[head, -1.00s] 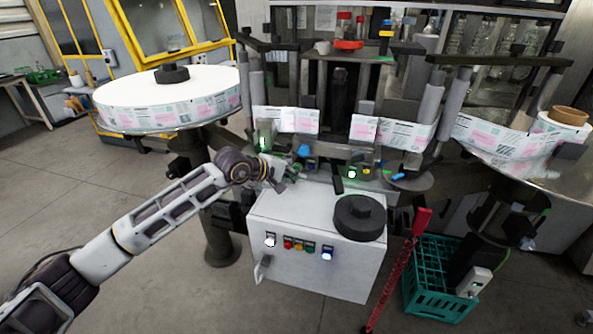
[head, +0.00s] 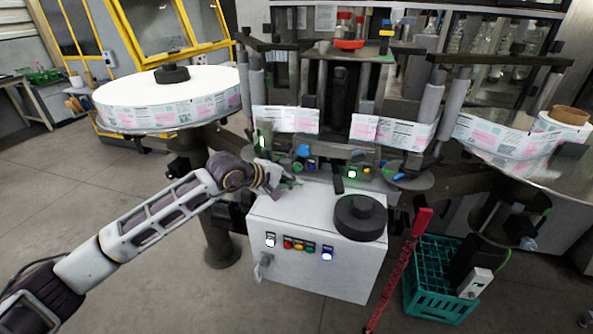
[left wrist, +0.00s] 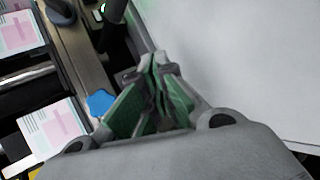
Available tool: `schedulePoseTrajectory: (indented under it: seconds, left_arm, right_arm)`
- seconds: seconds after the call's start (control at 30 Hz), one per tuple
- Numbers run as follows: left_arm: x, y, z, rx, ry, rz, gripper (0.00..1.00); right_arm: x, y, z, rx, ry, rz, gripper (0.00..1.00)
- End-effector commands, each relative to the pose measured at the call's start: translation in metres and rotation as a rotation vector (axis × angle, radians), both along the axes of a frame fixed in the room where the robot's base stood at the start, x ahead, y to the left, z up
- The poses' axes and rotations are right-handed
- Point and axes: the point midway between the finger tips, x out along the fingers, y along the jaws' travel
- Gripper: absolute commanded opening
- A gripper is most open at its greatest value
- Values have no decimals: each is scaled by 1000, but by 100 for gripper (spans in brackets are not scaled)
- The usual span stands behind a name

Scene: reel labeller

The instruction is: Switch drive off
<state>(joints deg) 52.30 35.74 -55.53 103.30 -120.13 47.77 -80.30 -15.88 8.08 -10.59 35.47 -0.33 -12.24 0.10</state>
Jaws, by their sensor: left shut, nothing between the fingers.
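A light grey control box (head: 300,215) stands in the middle of the head view. Its front carries a white-lit switch (head: 270,240), a row of small red, yellow and green buttons (head: 298,246) and a blue-lit button (head: 327,254). A grey handle (head: 262,268) sits at its lower left edge. I cannot read which control is the drive's. My left gripper (head: 294,183) is shut and empty above the box's back left edge, apart from the front controls. In the left wrist view its green-padded fingers (left wrist: 153,62) meet at the tips. My right gripper is not in view.
A black round knob-like part (head: 360,217) sits on the box top. A big label reel (head: 170,100) stands at the left. A red post (head: 398,270) and a teal crate (head: 430,305) stand at the right. A blue knob (left wrist: 99,102) lies close beside the gripper.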

Motion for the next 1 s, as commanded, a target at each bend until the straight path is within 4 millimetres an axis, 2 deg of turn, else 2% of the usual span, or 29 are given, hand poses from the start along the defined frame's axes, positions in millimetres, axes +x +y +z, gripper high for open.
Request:
schedulePoseTrajectory:
  seconds: [0.4,0.77,0.87,1.0]
  left_arm:
    - [-22,7,-1,1,-1,-1,0]
    - [-24,8,0,0,0,0,0]
    - [-26,5,1,-15,6,-2,0]
    - [-35,-8,4,-92,39,-12,0]
  right_arm:
    - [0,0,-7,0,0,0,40]
    - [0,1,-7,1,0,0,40]
    - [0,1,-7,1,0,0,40]
    - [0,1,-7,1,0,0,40]
